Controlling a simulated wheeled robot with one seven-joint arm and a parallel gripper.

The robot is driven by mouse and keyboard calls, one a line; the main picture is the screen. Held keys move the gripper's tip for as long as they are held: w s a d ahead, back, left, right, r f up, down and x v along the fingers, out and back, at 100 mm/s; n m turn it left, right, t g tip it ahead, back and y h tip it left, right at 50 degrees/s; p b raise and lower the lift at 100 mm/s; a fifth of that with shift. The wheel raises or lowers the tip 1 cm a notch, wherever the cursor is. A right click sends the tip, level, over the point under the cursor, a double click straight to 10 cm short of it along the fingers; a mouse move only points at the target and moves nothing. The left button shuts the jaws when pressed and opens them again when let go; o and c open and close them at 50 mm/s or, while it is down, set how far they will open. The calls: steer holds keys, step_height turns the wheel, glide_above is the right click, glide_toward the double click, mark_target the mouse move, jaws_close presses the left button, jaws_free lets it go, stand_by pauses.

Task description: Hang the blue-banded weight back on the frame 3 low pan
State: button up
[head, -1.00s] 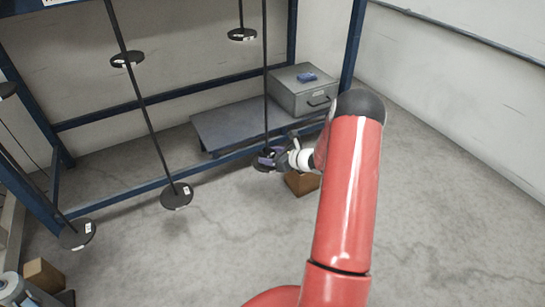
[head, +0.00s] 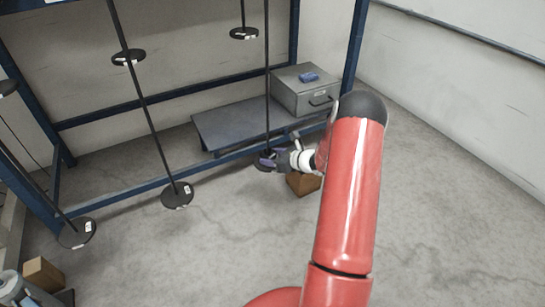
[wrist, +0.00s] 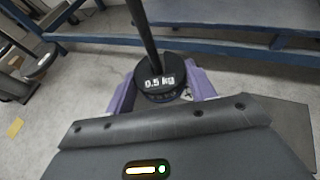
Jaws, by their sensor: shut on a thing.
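My gripper (head: 268,160) is low at the bottom of the right-hand hanging rod (head: 266,90). In the wrist view its purple fingers (wrist: 163,92) are shut on a black round weight (wrist: 152,78) marked "0.5 kg". The rod passes down at the weight, and I cannot tell whether it sits in a slot. A second dark disc edge with a label shows just under the weight, probably the low pan (wrist: 168,97). Whether the weight touches it is unclear. No blue band is visible. The frame number is not readable.
Other pans hang to the left, one low (head: 177,195) and one at far left (head: 76,233). A cardboard box (head: 303,183) stands on the floor by my gripper.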

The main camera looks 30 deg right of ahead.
steer(key=o, duration=1.2)
steer(key=shift+f, duration=0.1)
steer(key=p+v, duration=0.1)
steer(key=v, duration=0.6)
steer(key=shift+p, duration=0.4)
stand_by(0.4)
